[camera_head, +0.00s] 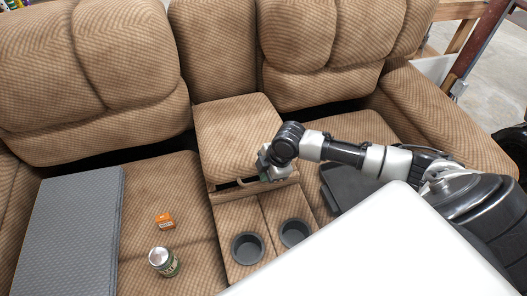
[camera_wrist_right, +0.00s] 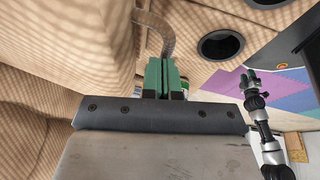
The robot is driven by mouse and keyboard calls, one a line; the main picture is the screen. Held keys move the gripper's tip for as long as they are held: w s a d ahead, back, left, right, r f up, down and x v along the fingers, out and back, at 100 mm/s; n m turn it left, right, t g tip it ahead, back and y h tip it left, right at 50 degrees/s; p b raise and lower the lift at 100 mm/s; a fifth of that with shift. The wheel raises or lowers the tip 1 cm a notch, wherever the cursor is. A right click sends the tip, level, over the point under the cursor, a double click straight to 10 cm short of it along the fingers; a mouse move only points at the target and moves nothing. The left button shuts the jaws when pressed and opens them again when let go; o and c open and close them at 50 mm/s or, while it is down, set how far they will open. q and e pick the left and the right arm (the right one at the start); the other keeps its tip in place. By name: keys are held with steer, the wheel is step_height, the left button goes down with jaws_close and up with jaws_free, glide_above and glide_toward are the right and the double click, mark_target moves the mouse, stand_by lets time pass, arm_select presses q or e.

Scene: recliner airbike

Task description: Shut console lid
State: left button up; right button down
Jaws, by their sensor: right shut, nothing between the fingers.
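The console lid (camera_head: 235,125) is a brown padded panel between the two seats. It lies down, close to level, with a thin dark line under its front edge; I cannot tell if it is fully seated. A tan strap (camera_head: 232,184) sticks out at its front edge, and it also shows in the right wrist view (camera_wrist_right: 160,30). My right gripper (camera_head: 264,174) is at the lid's front right edge, its green fingers (camera_wrist_right: 163,77) together and empty, close to the strap. My left gripper (camera_wrist_right: 250,80) shows small and away from the lid in the right wrist view; its opening is unclear.
Two dark cup holders (camera_head: 247,248) (camera_head: 295,232) sit in front of the lid. On the left seat are a grey panel (camera_head: 75,230), a small orange box (camera_head: 165,220) and a jar (camera_head: 163,262). A dark flat item (camera_head: 350,185) lies on the right seat. A white surface (camera_head: 380,250) fills the lower right.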

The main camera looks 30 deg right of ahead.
step_height(320, 180, down, 5)
steer(key=s+b, duration=0.1)
steer(key=p+v, duration=0.1)
steer(key=v, duration=0.9)
steer(key=shift+s+r+p, duration=0.2)
steer(key=shift+r+p, duration=0.1)
steer(key=shift+r, duration=0.05)
